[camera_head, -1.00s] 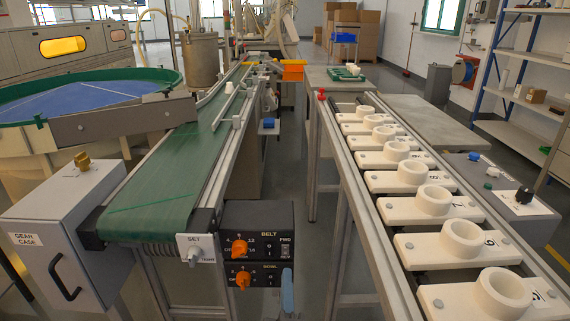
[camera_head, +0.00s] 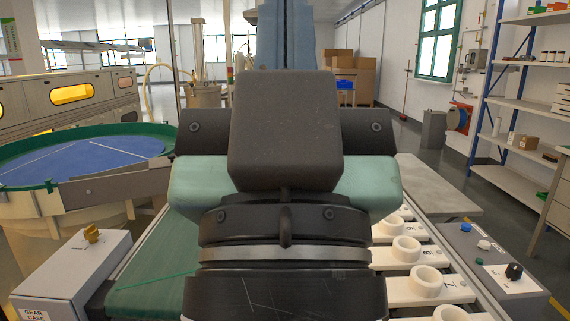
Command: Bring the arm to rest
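My own arm fills the middle of the head view, its dark and pale green links raised close in front of the camera. My gripper cannot be made out, so I cannot tell its state or whether it holds anything. The arm hides most of the green conveyor belt (camera_head: 150,285), the belt controls and the left part of the socket row. Several white ring sockets (camera_head: 405,250) on white blocks show to the right of the arm.
A round blue-floored bowl (camera_head: 80,160) with a green rim stands at left. The grey gear case (camera_head: 70,265) is at lower left. A grey control box (camera_head: 490,265) with knobs is at right, before a shelf rack (camera_head: 515,100).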

